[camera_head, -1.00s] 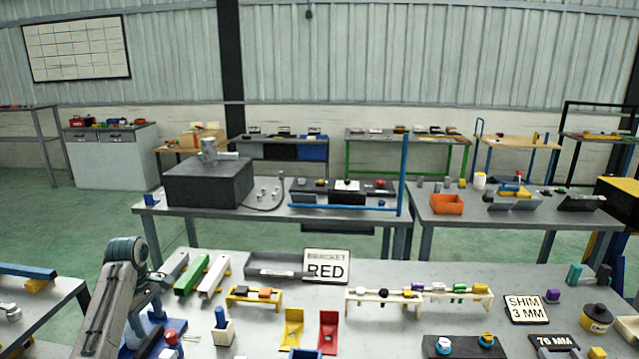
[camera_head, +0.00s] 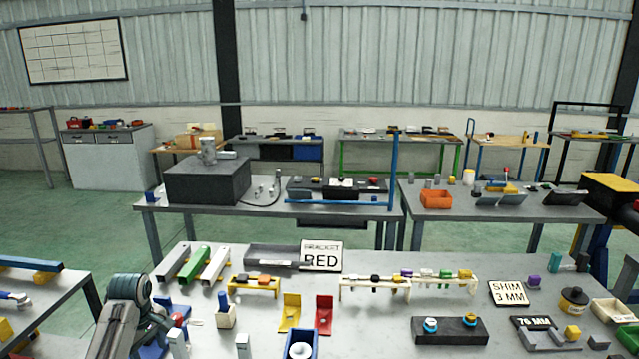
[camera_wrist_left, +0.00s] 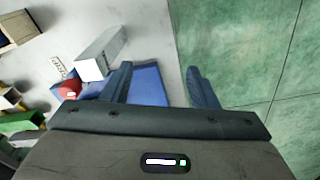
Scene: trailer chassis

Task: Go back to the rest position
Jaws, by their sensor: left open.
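My left arm (camera_head: 118,318) comes in at the lower left of the head view, over the left end of the near table (camera_head: 380,318). Its gripper is not clearly visible there. In the left wrist view my left gripper (camera_wrist_left: 160,84) is open, with nothing between its fingers. A blue fixture (camera_wrist_left: 148,86) lies below the fingers near the table edge, beside a red-topped part (camera_wrist_left: 69,89) and a pale grey block (camera_wrist_left: 101,53). I cannot see my right gripper.
The near table holds a RED sign (camera_head: 321,257), yellow (camera_head: 289,312) and red (camera_head: 324,315) brackets, a white rack (camera_head: 375,284) and a black block (camera_head: 449,330). Another table (camera_head: 30,300) stands at left. Green floor (camera_wrist_left: 235,55) is clear beside the table edge.

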